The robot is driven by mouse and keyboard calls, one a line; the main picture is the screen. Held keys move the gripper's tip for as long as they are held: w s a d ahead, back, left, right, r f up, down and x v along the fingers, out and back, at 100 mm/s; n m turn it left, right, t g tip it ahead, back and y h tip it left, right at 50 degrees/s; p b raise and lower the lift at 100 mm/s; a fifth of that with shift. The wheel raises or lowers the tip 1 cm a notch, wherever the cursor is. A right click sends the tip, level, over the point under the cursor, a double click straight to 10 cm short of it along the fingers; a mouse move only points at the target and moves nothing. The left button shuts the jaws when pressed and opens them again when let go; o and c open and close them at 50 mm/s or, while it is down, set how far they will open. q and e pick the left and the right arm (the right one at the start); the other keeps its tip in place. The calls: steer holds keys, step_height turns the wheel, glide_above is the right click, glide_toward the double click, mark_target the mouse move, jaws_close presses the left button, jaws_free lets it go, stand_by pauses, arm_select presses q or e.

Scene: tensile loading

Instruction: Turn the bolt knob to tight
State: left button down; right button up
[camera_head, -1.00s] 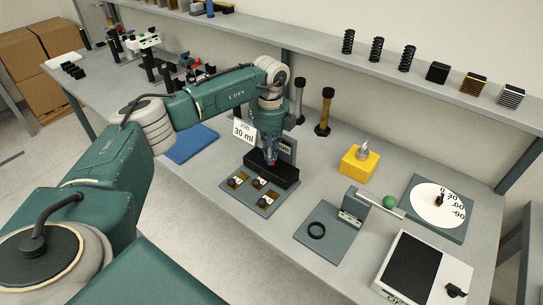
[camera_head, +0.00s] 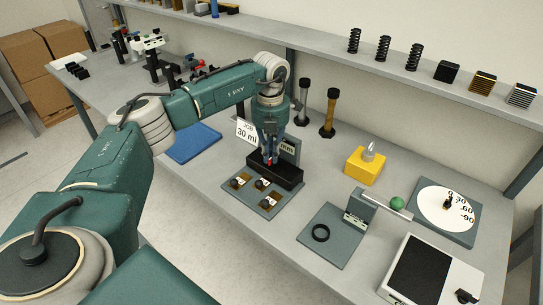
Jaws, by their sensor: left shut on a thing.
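My left gripper (camera_head: 271,157) points down at the top of a long black block (camera_head: 288,177) in the middle of the bench. Its fingers are closed on a small part there, which they mostly hide; a bit of red shows at the tips. I cannot tell for sure whether this part is the bolt knob, nor which way it is turned. A black knob (camera_head: 447,203) stands on a white dial (camera_head: 434,212) with number marks at the right. Another black knob (camera_head: 466,297) sits on a white device at the lower right. My right gripper is out of view.
A grey tray (camera_head: 240,201) with small brown pieces lies in front of the block. A yellow block (camera_head: 365,168) and grey plate (camera_head: 345,246) are to the right.

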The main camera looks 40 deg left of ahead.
arm_select(q)
steer(key=m, duration=0.3)
steer(key=shift+w+a+r+m+b, duration=0.1)
steer(key=shift+w+a+m+b, duration=0.1)
steer(key=shift+a+m+b, duration=0.15)
steer(key=shift+w+r+m, duration=0.1)
steer(key=shift+w+m, duration=0.05)
steer(key=shift+m, duration=1.8)
steer(key=shift+a, duration=0.1)
steer(key=c, duration=2.1)
jaws_free()
step_height(320, 180, up, 12)
